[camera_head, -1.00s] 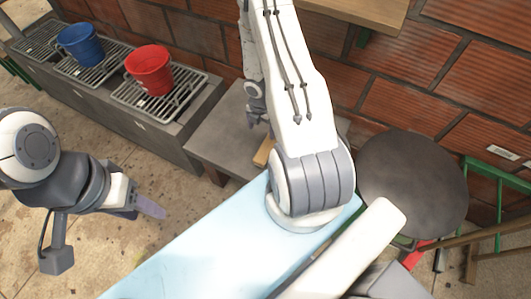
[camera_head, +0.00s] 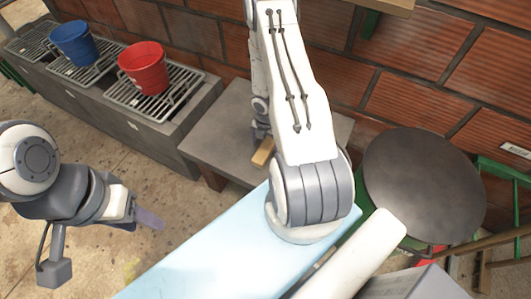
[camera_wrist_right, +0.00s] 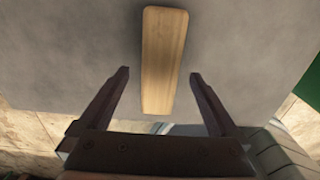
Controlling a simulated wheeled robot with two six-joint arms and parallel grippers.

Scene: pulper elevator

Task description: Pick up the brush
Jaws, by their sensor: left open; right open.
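The brush (camera_head: 263,152) shows as a light wooden piece lying on the grey low table, partly hidden by my right arm. In the right wrist view the brush (camera_wrist_right: 163,60) is a long wooden slab with rounded corners; no bristles are visible. My right gripper (camera_wrist_right: 159,74) is open, its fingers on either side of the brush's near part, with gaps on both sides. I cannot tell its exact height above the table. My left gripper (camera_head: 148,217) is open and empty above the floor at the left, away from the table.
The grey table (camera_head: 205,140) stands against the brick wall. A bench with metal grates (camera_head: 185,88) holds a red bucket (camera_head: 143,68) and a blue bucket (camera_head: 72,43) at the left. A round dark disc (camera_head: 425,185) and green metal frame (camera_head: 505,180) are at the right.

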